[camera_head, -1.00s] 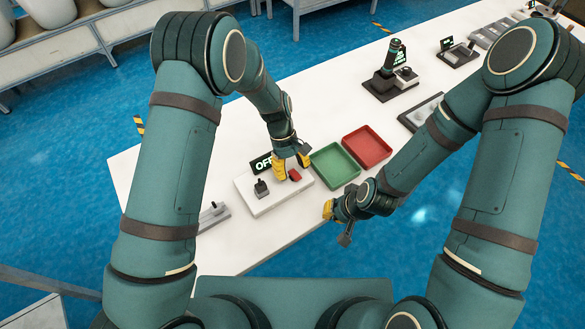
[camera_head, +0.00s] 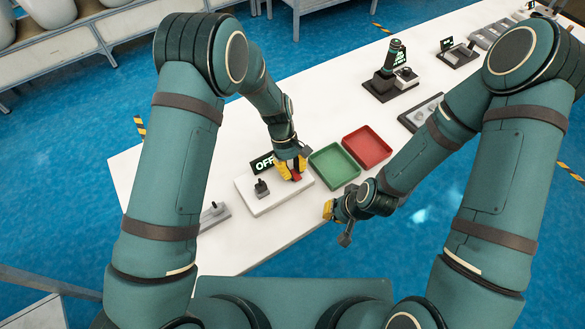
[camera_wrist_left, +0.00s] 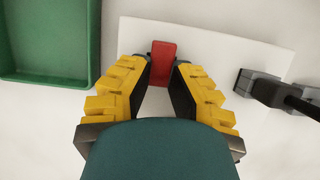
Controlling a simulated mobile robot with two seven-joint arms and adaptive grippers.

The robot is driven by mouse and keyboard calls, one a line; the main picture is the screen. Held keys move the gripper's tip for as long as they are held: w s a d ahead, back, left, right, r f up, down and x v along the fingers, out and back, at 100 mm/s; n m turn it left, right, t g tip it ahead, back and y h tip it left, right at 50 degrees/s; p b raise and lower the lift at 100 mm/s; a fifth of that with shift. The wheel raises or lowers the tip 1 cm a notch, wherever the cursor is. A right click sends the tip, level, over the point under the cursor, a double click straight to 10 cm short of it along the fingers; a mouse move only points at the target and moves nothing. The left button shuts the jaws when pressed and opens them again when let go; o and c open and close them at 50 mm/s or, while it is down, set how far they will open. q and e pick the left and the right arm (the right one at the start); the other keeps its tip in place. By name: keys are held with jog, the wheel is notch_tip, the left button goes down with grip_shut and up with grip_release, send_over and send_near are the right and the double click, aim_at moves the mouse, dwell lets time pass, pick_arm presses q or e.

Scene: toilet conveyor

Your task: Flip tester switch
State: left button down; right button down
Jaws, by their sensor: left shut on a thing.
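The tester is a white slab (camera_head: 262,206) near the table's front edge, with a black sign reading OFF (camera_head: 263,162) behind it. A red switch (camera_head: 296,177) sits on the slab's right part. My left gripper (camera_head: 290,169) is down over the switch and shut on it. In the left wrist view the red switch (camera_wrist_left: 163,60) lies between the fingertips, with part of it showing past them. A dark lever on a grey base (camera_head: 261,188) stands on the slab's left part. My right gripper (camera_head: 336,222) hangs by the table's front edge, away from the tester; its opening is unclear.
A green tray (camera_head: 334,183) and a red tray (camera_head: 367,164) lie right of the tester. A small grey device (camera_head: 214,215) lies to its left. A dark device with a handle (camera_head: 390,80) stands further back. Bare white table lies behind the tester.

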pick_arm(q)
jog(key=shift+s, duration=0.1)
jog(key=shift+s+d+t+y, duration=0.2)
jog(key=shift+t+y, duration=0.5)
jog(key=shift+t, duration=0.3)
jog(key=shift+s+r+t+y+p, duration=0.1)
jog(key=shift+t+y+p, duration=0.05)
jog(key=shift+t+y, duration=0.55)
jog(key=shift+s+t+y+p, duration=0.15)
jog(key=shift+t+y, duration=0.25)
jog(key=shift+t, duration=0.5)
jog(key=c, duration=0.8)
grip_release()
jog(key=shift+w, duration=0.1)
